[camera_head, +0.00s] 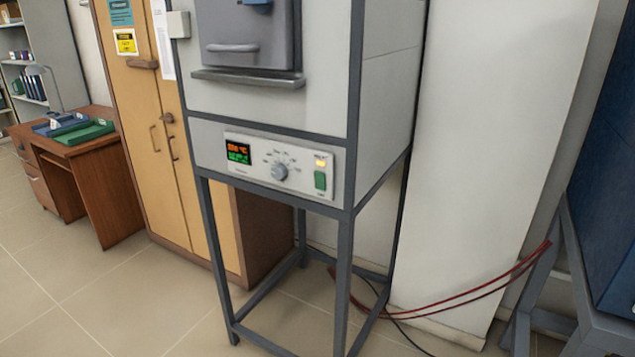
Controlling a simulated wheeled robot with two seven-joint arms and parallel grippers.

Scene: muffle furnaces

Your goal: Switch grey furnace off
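The grey furnace (380,85) stands on a dark grey metal frame in the middle of the view. Its door (245,30) with a horizontal handle (232,48) is shut. The control panel (256,182) below carries a lit display (238,153) with orange and green digits and a round grey knob (279,172). At the panel's right is a green switch (320,180) with a lit yellow-orange lamp (320,162) above it. Neither of my grippers shows in this view.
A blue unit (610,190) on a grey stand is at the right edge. Red cables (470,292) run low between it and the furnace frame. A yellow cabinet (150,130) and a brown desk (95,165) stand at the left. Tiled floor (90,285) is clear at the front left.

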